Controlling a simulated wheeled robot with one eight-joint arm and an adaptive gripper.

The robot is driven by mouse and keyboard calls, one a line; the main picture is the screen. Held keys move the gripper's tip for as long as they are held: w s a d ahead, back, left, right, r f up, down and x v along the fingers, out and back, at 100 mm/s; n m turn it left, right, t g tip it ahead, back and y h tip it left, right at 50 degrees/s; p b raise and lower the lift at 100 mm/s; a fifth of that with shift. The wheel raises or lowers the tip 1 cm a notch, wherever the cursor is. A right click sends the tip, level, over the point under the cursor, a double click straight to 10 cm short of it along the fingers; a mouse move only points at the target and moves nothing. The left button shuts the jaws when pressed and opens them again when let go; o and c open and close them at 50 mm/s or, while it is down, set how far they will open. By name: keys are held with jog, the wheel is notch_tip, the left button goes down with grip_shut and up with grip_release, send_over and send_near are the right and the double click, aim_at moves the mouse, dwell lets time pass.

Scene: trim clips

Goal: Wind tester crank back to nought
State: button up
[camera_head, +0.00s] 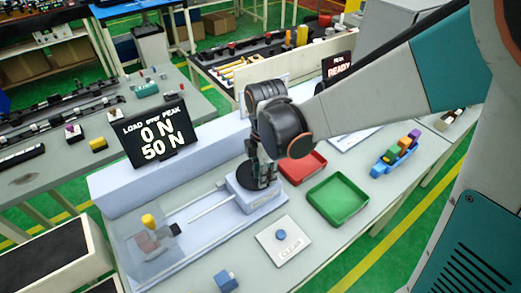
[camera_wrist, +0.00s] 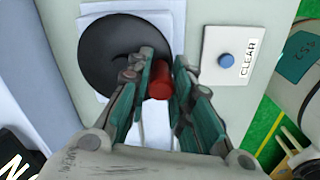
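The tester (camera_head: 250,192) is a pale grey rig on the bench with a long rod running left. Its crank is a black disc (camera_wrist: 112,50) with a red handle (camera_wrist: 160,84), seen in the wrist view. My gripper (camera_wrist: 166,68) is down at the crank, its two fingers closed in on either side of the red handle with little gap. In the head view my gripper (camera_head: 260,176) hides most of the crank. The tester display (camera_head: 158,132) reads "LOAD over PEAK", 0 N and 50 N. The blue CLEAR button (camera_head: 281,234) also shows in the wrist view (camera_wrist: 226,60).
A red tray (camera_head: 300,170) and a green tray (camera_head: 338,200) stand right of the tester. A blue rack (camera_head: 396,160) holds coloured clips further right. A READY screen (camera_head: 338,68) stands behind my arm. A blue block (camera_head: 225,281) lies at the front edge.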

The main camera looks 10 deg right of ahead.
jog(key=shift+o, duration=1.2)
jog(key=shift+a, duration=0.1)
